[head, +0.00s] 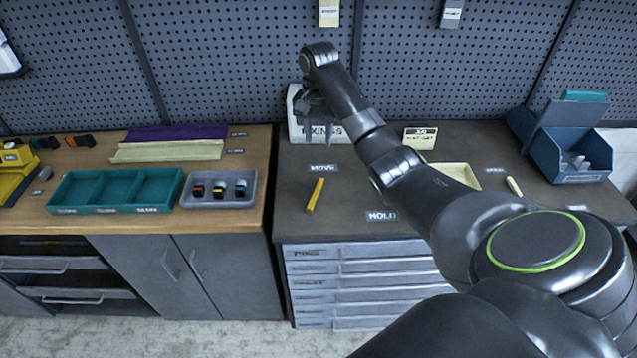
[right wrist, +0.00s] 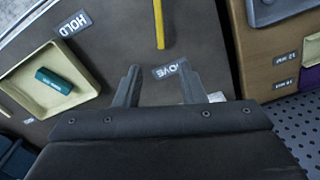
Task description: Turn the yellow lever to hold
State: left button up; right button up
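The yellow lever (head: 316,195) lies on the dark grey worktop, its far end pointing toward the MOVE label (head: 323,168). The HOLD label (head: 381,216) is to its right and nearer the front edge. In the right wrist view, the lever (right wrist: 159,24) is beyond my fingertips, with the MOVE label (right wrist: 170,69) between the fingers and the HOLD label (right wrist: 72,22) to the left. My right gripper (head: 317,122) is behind the lever, apart from it. Its two fingers (right wrist: 159,72) are spread with nothing between them. My left gripper is not in view.
A white bin (head: 297,120) stands behind my right gripper. A cream tray (right wrist: 22,76) with a green block (right wrist: 54,80) is right of the lever in the head view. A grey tray (head: 218,204) sits on the wooden worktop at left. The worktop around the lever is clear.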

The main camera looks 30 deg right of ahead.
jog(key=b, duration=0.5)
send_near(318, 187)
notch_tip(318, 187, down, 8)
jog(key=shift+d+f+p, duration=0.1)
jog(key=shift+f+p, duration=0.1)
jog(key=shift+p, duration=0.35)
grip_shut()
